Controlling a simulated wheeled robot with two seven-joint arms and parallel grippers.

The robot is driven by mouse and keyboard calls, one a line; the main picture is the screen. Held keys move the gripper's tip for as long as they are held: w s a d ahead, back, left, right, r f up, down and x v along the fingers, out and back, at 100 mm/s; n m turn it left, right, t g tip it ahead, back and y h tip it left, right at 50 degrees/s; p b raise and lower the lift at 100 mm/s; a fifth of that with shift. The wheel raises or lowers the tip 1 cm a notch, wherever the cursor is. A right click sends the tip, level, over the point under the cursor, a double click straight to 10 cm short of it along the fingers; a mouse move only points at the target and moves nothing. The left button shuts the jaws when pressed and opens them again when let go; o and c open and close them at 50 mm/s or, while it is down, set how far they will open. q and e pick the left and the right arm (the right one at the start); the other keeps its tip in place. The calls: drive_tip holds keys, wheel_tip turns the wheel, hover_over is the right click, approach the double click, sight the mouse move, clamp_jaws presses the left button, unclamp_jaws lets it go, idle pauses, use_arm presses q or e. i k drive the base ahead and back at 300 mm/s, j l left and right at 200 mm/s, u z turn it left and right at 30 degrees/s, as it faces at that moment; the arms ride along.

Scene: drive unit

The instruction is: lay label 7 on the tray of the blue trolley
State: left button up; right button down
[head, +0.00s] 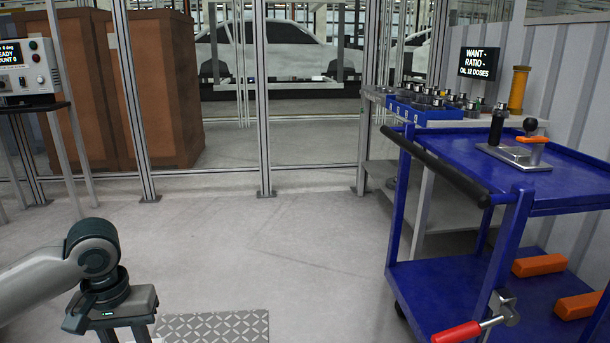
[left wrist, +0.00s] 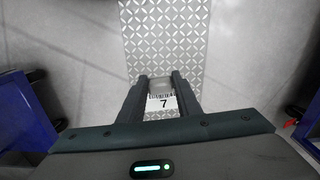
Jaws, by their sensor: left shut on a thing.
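My left gripper (head: 112,318) is at the bottom left of the head view, above the floor. In the left wrist view its two fingers (left wrist: 162,82) are shut on label 7 (left wrist: 163,106), a small white label with a black 7 and a barcode. The blue trolley (head: 455,165) stands at the right of the head view, well apart from the gripper. My right gripper is in neither view.
A black push bar (head: 435,165) runs along the trolley's near left side. A red-handled tool (head: 457,333) is at its front leg. Orange blocks (head: 540,265) lie on the lower shelf. A patterned metal plate (head: 215,328) lies on the floor. Open floor separates gripper and trolley.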

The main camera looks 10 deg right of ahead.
sight(581, 179)
drive_tip(key=k+z, duration=0.15)
drive_tip(key=z, duration=0.2)
drive_tip(key=k+l+z, duration=0.1)
drive_tip(key=z, duration=0.25)
drive_tip(key=l, duration=0.1)
